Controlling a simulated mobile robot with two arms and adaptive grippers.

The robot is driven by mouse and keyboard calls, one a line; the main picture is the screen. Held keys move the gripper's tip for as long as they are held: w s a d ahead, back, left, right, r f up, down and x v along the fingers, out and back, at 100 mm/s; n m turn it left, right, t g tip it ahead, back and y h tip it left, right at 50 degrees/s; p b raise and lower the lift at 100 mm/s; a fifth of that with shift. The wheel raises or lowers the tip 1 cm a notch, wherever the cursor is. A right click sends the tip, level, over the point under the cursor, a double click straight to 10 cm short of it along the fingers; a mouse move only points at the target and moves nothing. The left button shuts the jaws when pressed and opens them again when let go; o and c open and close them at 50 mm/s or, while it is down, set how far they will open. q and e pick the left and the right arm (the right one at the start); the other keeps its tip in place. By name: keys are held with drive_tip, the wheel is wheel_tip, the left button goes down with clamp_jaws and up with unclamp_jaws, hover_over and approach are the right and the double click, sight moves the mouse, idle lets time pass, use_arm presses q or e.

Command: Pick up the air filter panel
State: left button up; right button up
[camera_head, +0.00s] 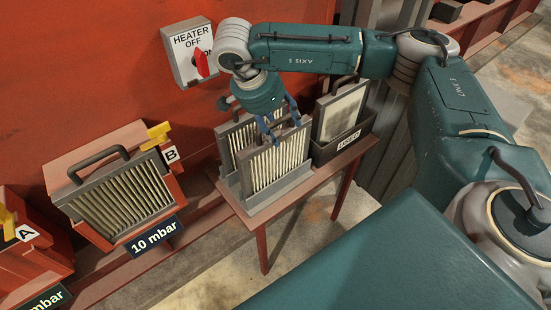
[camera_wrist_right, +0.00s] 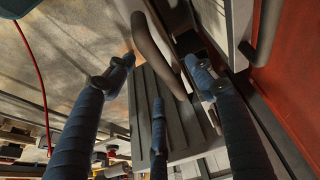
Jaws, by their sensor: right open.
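Two air filter panels with grey frames and cream pleats stand upright in a grey rack (camera_head: 285,190) on a small red table. My right gripper (camera_head: 272,125) is open, pointing down over the top of the front panel (camera_head: 278,165). The rear panel (camera_head: 238,138) stands just behind it, partly covered. In the right wrist view a dark curved handle (camera_wrist_right: 160,48) passes between my spread blue fingers (camera_wrist_right: 160,85); whether any finger touches it I cannot tell. My left gripper is not in view.
A dark bin with a label (camera_head: 348,140) holds another panel (camera_head: 342,108) to the right. Housing B (camera_head: 120,190) at left holds a panel with a handle, above a "10 mbar" sign (camera_head: 155,236). A red heater switch (camera_head: 200,63) is on the wall behind.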

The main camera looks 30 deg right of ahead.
sight(283, 133)
drive_tip(key=shift+d+f, duration=0.15)
drive_tip(key=shift+f, duration=0.15)
drive_tip(key=shift+w+f, duration=0.1)
drive_tip(key=shift+f, duration=0.2)
drive_tip(key=p+x, duration=0.2)
drive_tip(key=x, duration=0.3)
drive_tip(key=shift+w, duration=0.15)
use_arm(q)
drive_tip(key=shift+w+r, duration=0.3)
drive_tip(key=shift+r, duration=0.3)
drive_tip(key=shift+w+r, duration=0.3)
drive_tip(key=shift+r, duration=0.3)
use_arm(e)
drive_tip(key=shift+r, duration=0.15)
clamp_jaws()
